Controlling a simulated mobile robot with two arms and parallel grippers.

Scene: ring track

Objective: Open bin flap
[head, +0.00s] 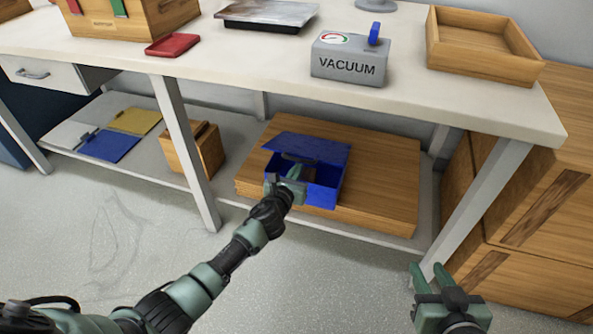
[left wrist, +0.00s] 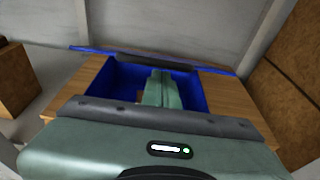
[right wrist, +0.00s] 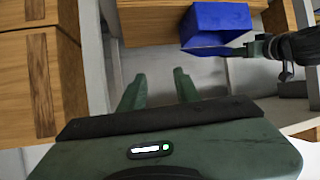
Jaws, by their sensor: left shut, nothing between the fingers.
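The blue bin (head: 322,196) sits on a wooden board on the lower shelf. Its blue flap (head: 310,148) is raised at a slant over the back, and the front and top are uncovered. In the left wrist view the bin's inner wall (left wrist: 190,92) shows around my fingers. My left gripper (head: 298,169) reaches into the bin's opening below the flap, shut and empty; its fingers also show in the left wrist view (left wrist: 161,80). Whether they touch the flap is unclear. My right gripper (head: 430,270) is open and empty, right of the bin; its fingers show apart (right wrist: 160,85).
The wooden board (head: 385,190) lies under the bin. A table leg (head: 186,150) stands left of my left arm, another (head: 490,200) near my right gripper. The tabletop (head: 230,60) overhangs the shelf. Wooden drawers (head: 545,190) stand at the right. A wooden box (head: 193,152) is left.

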